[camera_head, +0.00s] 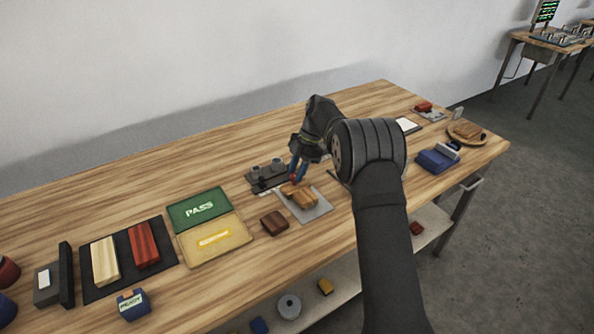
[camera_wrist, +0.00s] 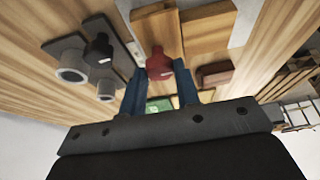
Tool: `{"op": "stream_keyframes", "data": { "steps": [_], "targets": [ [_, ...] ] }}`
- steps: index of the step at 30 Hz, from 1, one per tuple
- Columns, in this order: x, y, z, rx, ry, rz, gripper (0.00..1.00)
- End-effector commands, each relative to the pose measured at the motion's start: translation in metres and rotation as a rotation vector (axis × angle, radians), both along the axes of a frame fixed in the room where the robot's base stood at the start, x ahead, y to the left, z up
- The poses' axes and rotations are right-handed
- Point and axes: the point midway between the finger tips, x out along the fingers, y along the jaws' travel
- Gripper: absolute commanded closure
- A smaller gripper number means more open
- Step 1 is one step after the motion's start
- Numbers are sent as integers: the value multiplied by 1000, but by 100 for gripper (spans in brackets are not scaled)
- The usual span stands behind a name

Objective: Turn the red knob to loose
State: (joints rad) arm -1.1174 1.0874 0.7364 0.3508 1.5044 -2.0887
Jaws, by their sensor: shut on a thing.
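The red knob (camera_wrist: 158,65) shows in the wrist view between the two blue fingertips of my gripper (camera_wrist: 160,74). The fingers are shut on it, one on each side. The knob is mostly hidden there by the fingers. Whether the knob has turned cannot be told, as no mark on it can be read.
A dark rail with grey cylinders (camera_head: 266,174) stands just left of my gripper. A brown block (camera_head: 274,222) lies in front of it. Green PASS (camera_head: 199,209) and yellow (camera_head: 215,240) pads lie further left. A blue device (camera_head: 437,160) stands at the right.

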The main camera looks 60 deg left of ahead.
Motion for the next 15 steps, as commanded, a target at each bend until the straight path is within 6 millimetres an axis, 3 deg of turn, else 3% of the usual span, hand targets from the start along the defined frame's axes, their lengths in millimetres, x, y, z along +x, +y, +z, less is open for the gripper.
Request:
{"op": "stream_keyframes", "data": {
  "steps": [13, 14, 15],
  "targets": [
    [1, 0, -1, -1, -1, 7, 94],
    [1, 0, -1, -1, -1, 7, 65],
    [1, 0, 0, -1, -1, 7, 57]
  ]
}}
